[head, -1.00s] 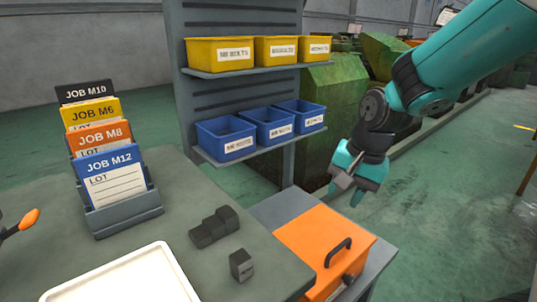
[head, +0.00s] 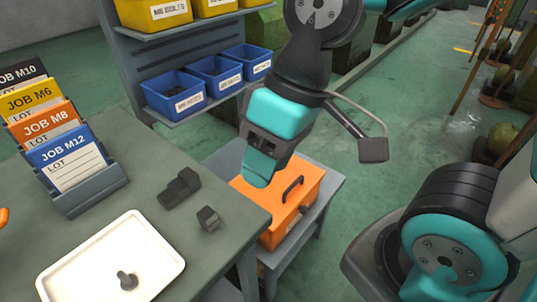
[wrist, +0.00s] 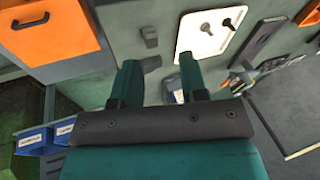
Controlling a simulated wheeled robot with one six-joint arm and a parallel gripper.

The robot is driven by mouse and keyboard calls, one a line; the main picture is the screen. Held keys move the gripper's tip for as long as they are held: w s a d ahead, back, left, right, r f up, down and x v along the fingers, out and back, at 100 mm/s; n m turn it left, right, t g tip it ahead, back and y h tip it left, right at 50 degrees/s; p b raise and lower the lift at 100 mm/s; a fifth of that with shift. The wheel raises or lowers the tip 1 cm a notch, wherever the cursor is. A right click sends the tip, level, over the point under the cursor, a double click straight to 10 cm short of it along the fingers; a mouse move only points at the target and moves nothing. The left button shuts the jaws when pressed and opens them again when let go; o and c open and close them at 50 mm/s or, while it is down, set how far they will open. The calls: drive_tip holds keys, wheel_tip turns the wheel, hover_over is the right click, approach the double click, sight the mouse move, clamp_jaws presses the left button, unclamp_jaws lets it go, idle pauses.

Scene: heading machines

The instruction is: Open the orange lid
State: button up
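The orange lid (head: 272,205) tops an orange box on a low grey stand beside the table. It lies flat and looks closed. Its black handle (head: 293,190) stands up near the right edge. The lid also shows at the upper left of the wrist view (wrist: 62,35), with the handle (wrist: 30,21) on it. My gripper (head: 260,168) points down and covers the lid's far left part in the head view. In the wrist view my gripper (wrist: 157,75) has its two fingers apart with nothing between them. The lid lies off to their left there.
Blue bins (head: 215,75) sit on a rack behind. Green floor (head: 350,190) is clear right of the stand.

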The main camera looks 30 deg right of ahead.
drive_tip(key=w+d+f+m+t+b, duration=0.1)
drive_tip(key=w+d+f+m+b, duration=0.3)
drive_tip(key=w+d+f+m, duration=0.4)
drive_tip(key=m+h+b, duration=0.3)
drive_tip(key=m+b, duration=0.1)
drive_tip(key=m, duration=0.8)
approach(294, 184)
drive_tip(key=shift+t, duration=0.4)
drive_tip(key=b+x, duration=0.1)
drive_tip(key=x, duration=0.4)
drive_tip(key=b+x, duration=0.1)
drive_tip(key=x, duration=0.2)
drive_tip(key=shift+s+a+f+b, duration=0.15)
drive_tip(key=shift+s+f+b, duration=0.15)
drive_tip(key=shift+f, duration=0.15)
clamp_jaws()
